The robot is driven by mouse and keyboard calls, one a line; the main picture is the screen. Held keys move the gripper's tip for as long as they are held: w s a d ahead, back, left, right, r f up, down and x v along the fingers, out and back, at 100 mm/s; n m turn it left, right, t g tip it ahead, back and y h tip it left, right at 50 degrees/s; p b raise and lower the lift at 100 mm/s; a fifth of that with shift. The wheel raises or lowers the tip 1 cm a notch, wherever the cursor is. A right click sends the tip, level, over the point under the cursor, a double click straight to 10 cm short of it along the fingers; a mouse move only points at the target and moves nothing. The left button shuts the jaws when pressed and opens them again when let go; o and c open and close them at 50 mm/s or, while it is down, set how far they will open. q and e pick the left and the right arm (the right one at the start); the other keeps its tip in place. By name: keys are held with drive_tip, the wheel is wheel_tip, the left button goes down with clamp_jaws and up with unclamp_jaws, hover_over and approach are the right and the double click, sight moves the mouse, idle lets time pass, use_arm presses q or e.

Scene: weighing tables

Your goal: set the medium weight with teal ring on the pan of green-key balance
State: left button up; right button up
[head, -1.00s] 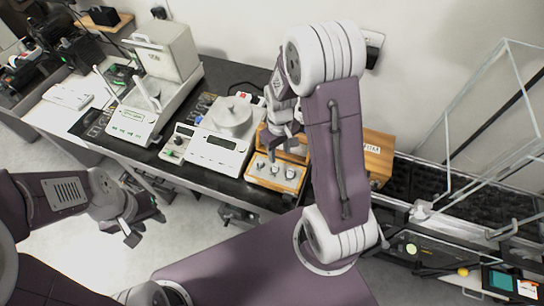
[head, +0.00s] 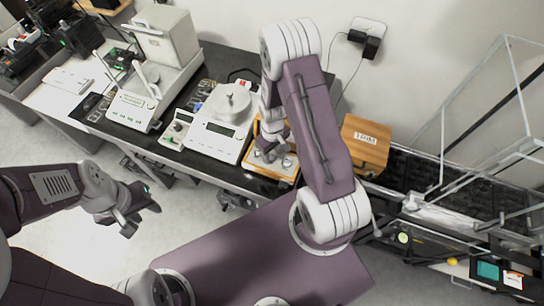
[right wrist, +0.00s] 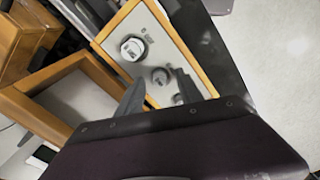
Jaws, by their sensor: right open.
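Several small metal weights stand on a wooden-framed tray (head: 284,172). The right wrist view shows this tray (right wrist: 207,86) with one weight (right wrist: 133,48) outside my fingers and another (right wrist: 160,76) between the fingertips, with a third partly visible. I cannot make out a teal ring on any of them. My right gripper (head: 267,150) is open over the tray; its fingers also show in the right wrist view (right wrist: 157,88). The white balance with green keys (head: 130,110) stands to the left on the bench. My left gripper (head: 141,217) hangs in front of the bench, open and empty.
Another white balance (head: 215,138) with a round pan stands between the tray and the green-key balance. A small control box (head: 176,131) is beside it. A labelled wooden box (head: 365,143) is right of my right arm. A clear-sided frame (head: 440,150) stands far right.

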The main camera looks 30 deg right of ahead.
sight(273, 155)
drive_tip(key=shift+f, duration=0.25)
clamp_jaws()
drive_tip(key=shift+r, duration=0.1)
drive_tip(key=shift+r, duration=0.25)
wheel_tip(273, 155, up, 4)
drive_tip(key=shift+f+b, duration=0.15)
drive_tip(key=shift+b, duration=0.2)
drive_tip(key=s+a+r+b, duration=0.5)
drive_tip(key=s+r, duration=0.1)
drive_tip(key=s, duration=0.4)
drive_tip(key=shift+a+r, duration=0.35)
drive_tip(key=shift+r, duration=0.05)
